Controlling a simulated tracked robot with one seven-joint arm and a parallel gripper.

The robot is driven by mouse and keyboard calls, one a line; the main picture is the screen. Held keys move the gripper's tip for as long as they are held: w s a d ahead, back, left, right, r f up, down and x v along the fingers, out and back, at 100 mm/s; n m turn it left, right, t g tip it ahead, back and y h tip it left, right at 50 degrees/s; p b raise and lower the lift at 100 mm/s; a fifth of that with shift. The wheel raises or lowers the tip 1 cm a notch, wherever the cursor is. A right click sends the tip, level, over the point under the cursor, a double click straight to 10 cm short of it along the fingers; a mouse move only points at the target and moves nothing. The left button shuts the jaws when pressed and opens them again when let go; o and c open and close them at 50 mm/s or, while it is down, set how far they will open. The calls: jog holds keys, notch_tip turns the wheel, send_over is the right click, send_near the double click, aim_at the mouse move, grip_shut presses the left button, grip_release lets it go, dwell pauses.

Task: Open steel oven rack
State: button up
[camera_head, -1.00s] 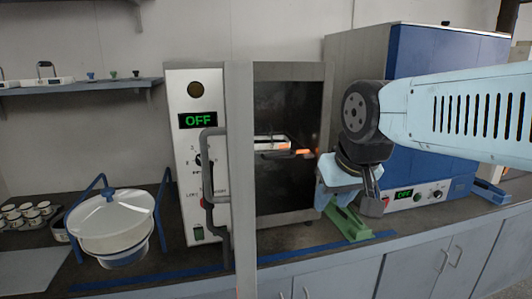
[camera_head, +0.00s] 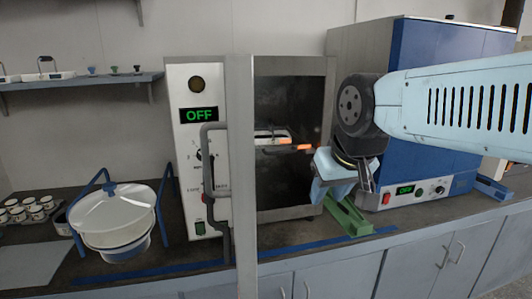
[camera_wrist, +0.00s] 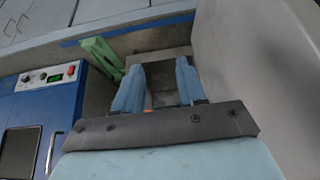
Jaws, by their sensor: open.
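The steel oven (camera_head: 196,150) stands on the counter with its display reading OFF. Its door (camera_head: 243,180) is swung open and appears nearly edge-on, with a grey handle (camera_head: 208,165) on its left side. Inside the dark chamber (camera_head: 285,95) a rack-like piece with orange-tipped parts (camera_head: 304,147) shows at mid-height; the door hides part of it. My gripper (camera_head: 345,190) is at the right front of the oven opening, apart from the rack. In the wrist view the blue fingers (camera_wrist: 158,68) are spread with nothing held between them. A small orange spot shows low between them.
A blue oven (camera_head: 440,110) stands close on the right. A green object (camera_head: 347,217) lies on the counter below my gripper. A white-lidded pot (camera_head: 113,215) in a blue stand is at the left. Blue tape (camera_head: 310,247) runs along the counter's front.

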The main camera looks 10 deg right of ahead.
jog(key=shift+w, duration=0.1)
jog(key=w+d+n+t+h, duration=0.1)
jog(key=w+d+n+t, duration=0.15)
jog(key=w, duration=0.35)
jog(key=w+d+n+t+h, duration=0.1)
jog(key=w+d, duration=0.3)
jog(key=w, duration=0.2)
jog(key=n+t+y, duration=0.6)
jog(key=n+y, duration=0.2)
jog(key=n, duration=1)
send_near(282, 153)
jog(key=x, duration=1)
jog(key=shift+w+f, duration=0.15)
jog(key=shift+w, duration=0.2)
jog(key=shift+c, duration=0.5)
jog(key=shift+s+g, duration=0.1)
jog(key=shift+g, duration=0.15)
jog(key=c, duration=0.6)
jog(key=shift+f, duration=0.15)
grip_shut()
